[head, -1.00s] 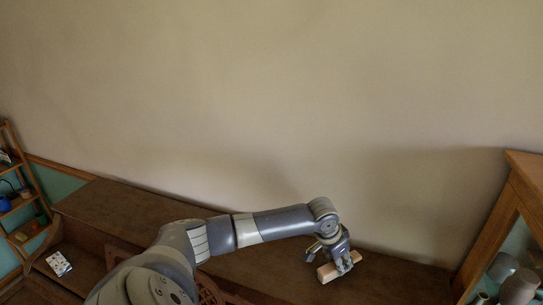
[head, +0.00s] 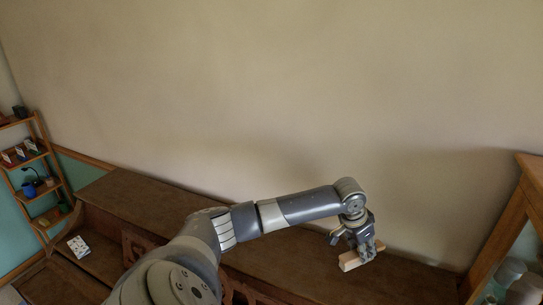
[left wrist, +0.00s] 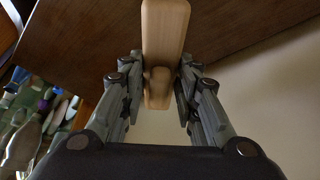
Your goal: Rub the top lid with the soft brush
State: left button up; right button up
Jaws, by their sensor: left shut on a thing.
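The soft brush (head: 350,262) is a pale wooden block with a knob grip. In the left wrist view the brush (left wrist: 163,28) lies lengthwise between my left gripper's fingers, which close on its knob. My left gripper (head: 362,249) points down over the right part of the piano's top lid (head: 300,262), a long dark brown wooden surface along the wall. The brush's bristles are hidden, and I cannot tell whether it touches the lid. The lid (left wrist: 85,38) also fills the upper left wrist view. My right gripper is not in view.
A wall (head: 270,100) rises behind the lid. A wooden-framed cabinet (head: 505,225) with vessels stands at the right end. A small shelf (head: 45,165) with objects is at far left. A patterned card (head: 77,245) lies lower left. The lid's left part looks clear.

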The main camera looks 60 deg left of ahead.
pick_arm(q)
jog(key=shift+w+d+r, duration=0.15)
jog(key=shift+w+r, duration=0.05)
jog(key=shift+r, duration=0.85)
jog(key=shift+s+r, duration=0.15)
jog(key=shift+r, duration=0.15)
jog(key=shift+f, duration=0.1)
